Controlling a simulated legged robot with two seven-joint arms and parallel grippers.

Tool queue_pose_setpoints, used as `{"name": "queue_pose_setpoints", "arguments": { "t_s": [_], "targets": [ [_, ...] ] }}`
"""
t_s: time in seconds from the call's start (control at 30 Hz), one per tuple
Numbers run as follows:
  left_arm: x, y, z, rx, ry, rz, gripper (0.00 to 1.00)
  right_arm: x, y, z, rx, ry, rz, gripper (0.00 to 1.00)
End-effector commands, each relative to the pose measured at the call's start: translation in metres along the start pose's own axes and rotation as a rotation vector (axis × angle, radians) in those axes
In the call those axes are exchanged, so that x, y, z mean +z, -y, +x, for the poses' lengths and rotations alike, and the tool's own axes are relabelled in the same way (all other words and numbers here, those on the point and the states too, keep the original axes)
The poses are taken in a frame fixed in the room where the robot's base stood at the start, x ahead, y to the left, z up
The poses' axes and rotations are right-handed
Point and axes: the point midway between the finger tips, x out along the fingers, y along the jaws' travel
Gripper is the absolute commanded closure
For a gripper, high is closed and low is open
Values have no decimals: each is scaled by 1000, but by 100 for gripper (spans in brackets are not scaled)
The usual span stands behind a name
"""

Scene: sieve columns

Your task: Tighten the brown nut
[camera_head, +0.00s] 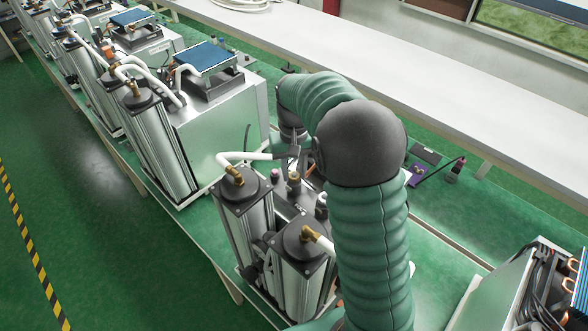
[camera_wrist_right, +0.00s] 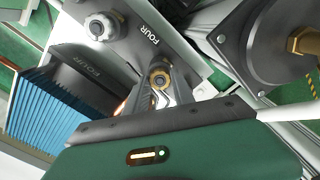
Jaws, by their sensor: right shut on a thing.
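The brown nut (camera_wrist_right: 160,80) shows in the wrist view as a small brownish ring with a dark centre. It sits between the fingertips of my right gripper (camera_wrist_right: 160,74), which is shut on it. In the head view, my right gripper (camera_head: 291,153) reaches down beside the two upright sieve columns, at the fittings behind them. My right arm hides part of that area, and the nut cannot be made out clearly there. My left gripper is not in view.
Two upright columns (camera_head: 243,187) with brass elbows and white hoses stand close to the gripper. A large metal box (camera_head: 222,130) stands behind left. A long white table (camera_head: 430,75) runs along the back. A grey nut (camera_wrist_right: 100,26) sits on a nearby plate.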

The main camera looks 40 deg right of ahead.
Motion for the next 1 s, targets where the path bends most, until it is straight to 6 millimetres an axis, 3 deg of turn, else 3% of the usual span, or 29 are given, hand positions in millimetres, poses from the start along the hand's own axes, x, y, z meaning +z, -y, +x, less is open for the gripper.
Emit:
{"name": "queue_pose_setpoints", "arguments": {
  "t_s": [0.3,0.77,0.8,0.97,1.0],
  "targets": [
    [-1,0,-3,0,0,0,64,-4,0,-4,-2,-15,104,100],
    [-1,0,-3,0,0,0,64,-4,0,-4,-2,-15,118,100],
    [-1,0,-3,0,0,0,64,-4,0,-4,-2,-15,118,69],
    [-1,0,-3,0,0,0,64,-3,0,-2,-1,-10,118,48],
    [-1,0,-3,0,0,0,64,-2,0,-2,-1,-9,118,48]
  ]
}}
